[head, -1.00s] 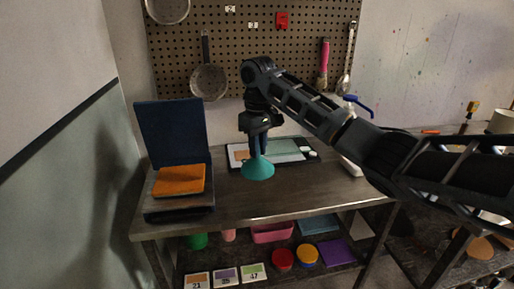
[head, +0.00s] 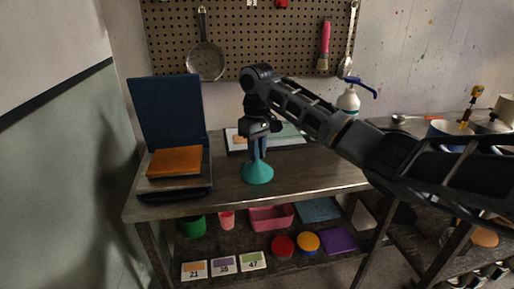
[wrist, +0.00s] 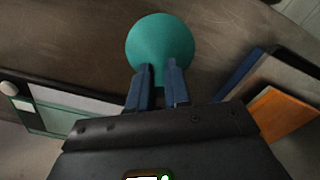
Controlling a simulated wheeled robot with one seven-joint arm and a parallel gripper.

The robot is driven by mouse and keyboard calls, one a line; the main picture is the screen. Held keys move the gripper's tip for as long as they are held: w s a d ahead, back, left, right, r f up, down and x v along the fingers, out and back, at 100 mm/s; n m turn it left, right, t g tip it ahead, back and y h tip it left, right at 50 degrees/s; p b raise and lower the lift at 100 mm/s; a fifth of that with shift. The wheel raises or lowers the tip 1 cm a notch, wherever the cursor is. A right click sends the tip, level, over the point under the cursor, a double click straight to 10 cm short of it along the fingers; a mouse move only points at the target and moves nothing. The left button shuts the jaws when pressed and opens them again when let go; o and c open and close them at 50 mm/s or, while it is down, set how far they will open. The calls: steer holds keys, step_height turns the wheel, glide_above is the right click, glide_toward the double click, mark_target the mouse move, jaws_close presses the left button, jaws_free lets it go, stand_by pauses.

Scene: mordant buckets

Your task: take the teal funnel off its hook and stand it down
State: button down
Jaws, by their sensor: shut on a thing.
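The teal funnel (head: 257,174) is in my gripper (head: 258,150), over the middle of the metal table near its front part. Its wide mouth faces down and its narrow stem points up between the fingers. It looks upright. In the wrist view the funnel's cone (wrist: 160,42) shows beyond the two fingers (wrist: 158,88), which are closed on its stem. The rim is at or very close to the tabletop; I cannot tell if it touches. The hook is not clearly seen on the pegboard (head: 270,45).
A dark blue open case (head: 168,115) with an orange block (head: 175,161) stands left on the table (head: 310,178). A framed board (head: 236,140) lies behind the funnel. Bare tabletop lies around the funnel.

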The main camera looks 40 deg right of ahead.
steer(key=c, duration=1)
jaws_free()
step_height(320, 180, up, 8)
steer(key=shift+f, duration=0.1)
